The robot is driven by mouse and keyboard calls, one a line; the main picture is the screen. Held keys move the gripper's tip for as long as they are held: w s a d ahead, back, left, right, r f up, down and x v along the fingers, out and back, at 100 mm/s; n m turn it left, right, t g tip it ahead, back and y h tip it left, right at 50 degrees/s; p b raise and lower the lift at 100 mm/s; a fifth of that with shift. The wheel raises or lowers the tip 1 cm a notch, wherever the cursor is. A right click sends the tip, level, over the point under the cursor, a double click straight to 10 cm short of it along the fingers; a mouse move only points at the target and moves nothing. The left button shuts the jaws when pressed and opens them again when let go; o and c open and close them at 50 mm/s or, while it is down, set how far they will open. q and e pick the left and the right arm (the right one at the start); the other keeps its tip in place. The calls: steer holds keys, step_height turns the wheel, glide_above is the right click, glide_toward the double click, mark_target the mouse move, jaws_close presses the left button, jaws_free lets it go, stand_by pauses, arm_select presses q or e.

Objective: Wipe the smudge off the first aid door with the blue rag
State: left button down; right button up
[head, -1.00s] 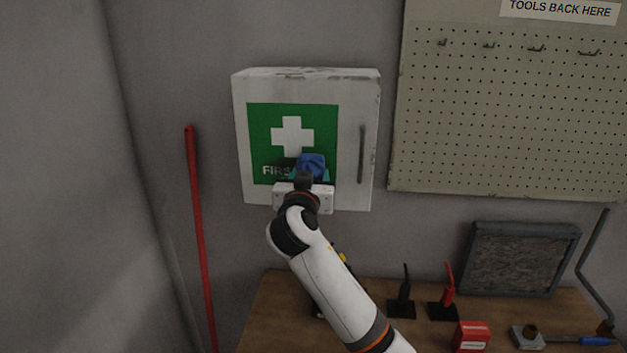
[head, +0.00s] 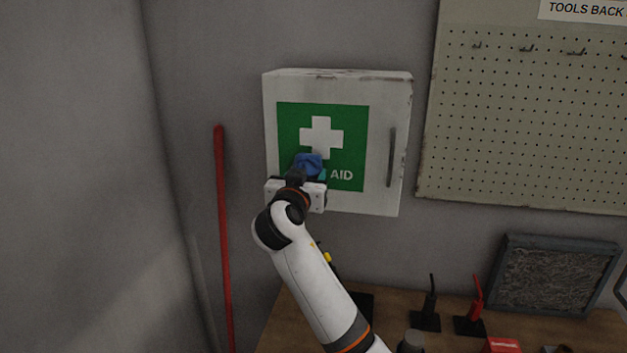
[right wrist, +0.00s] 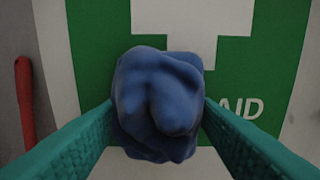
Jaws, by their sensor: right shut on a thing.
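The white first aid cabinet (head: 339,88) hangs on the wall, its door shut, with a green panel (head: 352,120), a white cross and a vertical handle (head: 391,157) at the right. My right gripper (head: 306,174) is shut on the blue rag (head: 308,161), in front of the lower left of the green panel. In the right wrist view the bunched rag (right wrist: 158,105) sits between the teal fingers, close against the panel; contact cannot be told. The rag and gripper hide the word before "AID". No smudge shows on the visible part of the door. My left gripper is out of view.
A red pole (head: 222,230) leans on the wall left of the cabinet. A pegboard (head: 530,130) hangs at the right. Below, a wooden bench (head: 290,325) holds a framed grey panel (head: 555,275), black and red tools on stands and a red box (head: 503,346).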

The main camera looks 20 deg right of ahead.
mark_target(328, 170)
steer(key=shift+s+d+r+b, duration=0.1)
steer(key=shift+s+d+b, duration=0.15)
steer(key=shift+s+d, duration=0.5)
steer(key=shift+s+d+r+b, duration=0.15)
steer(key=shift+s+d, duration=0.25)
steer(key=shift+d, duration=0.5)
steer(key=shift+s+d+p, duration=0.2)
steer(key=shift+s+d, duration=0.35)
steer(key=shift+d, duration=0.2)
steer(key=shift+s+d+p, duration=0.15)
steer(key=shift+s+d, duration=0.35)
steer(key=shift+d, duration=0.25)
steer(key=shift+w+a+b, duration=0.25)
steer(key=shift+w+a, duration=0.3)
steer(key=shift+a, duration=0.2)
steer(key=shift+w+a+b, duration=0.25)
steer(key=shift+w+a, duration=0.3)
steer(key=shift+a, duration=0.2)
steer(key=w+a+b, duration=0.2)
steer(key=w+a, duration=0.2)
steer(key=a, duration=0.2)
steer(key=shift+a, duration=0.2)
steer(key=shift+f, duration=0.1)
